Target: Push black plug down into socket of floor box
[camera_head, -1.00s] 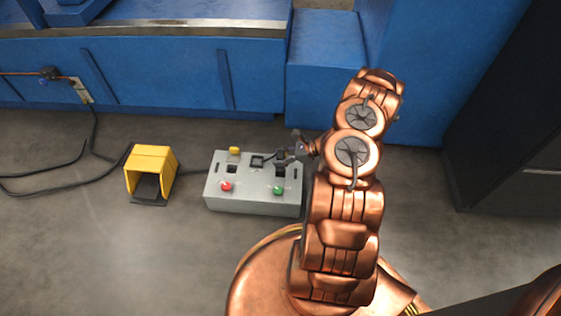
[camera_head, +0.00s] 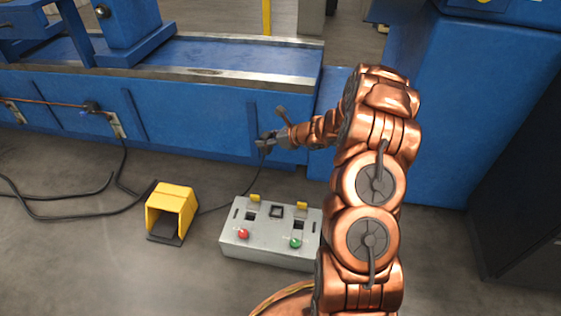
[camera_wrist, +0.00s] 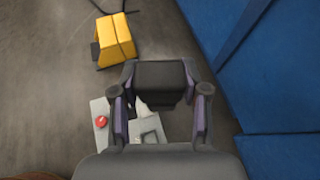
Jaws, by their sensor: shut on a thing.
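The floor box (camera_head: 270,250) is a grey box on the floor, with a red button (camera_head: 243,233), a green button (camera_head: 295,243), dark square openings and a square-framed socket (camera_head: 275,211) on top. My gripper (camera_head: 266,142) is up beyond the box's back edge, in front of the blue machine, clear of the box. It is shut on the black plug (camera_wrist: 160,78), a dark block between the fingertips in the wrist view. A black cable runs from it down to the floor. Part of the box (camera_wrist: 97,108) shows below the plug in that view; the gripper hides much of it.
A yellow pedal housing (camera_head: 172,208) stands left of the box, with cables on the floor. The blue machine base (camera_head: 200,115) rises behind. Yellow flaps (camera_head: 301,206) stand at the box's openings. Bare floor (camera_head: 110,265) lies front left.

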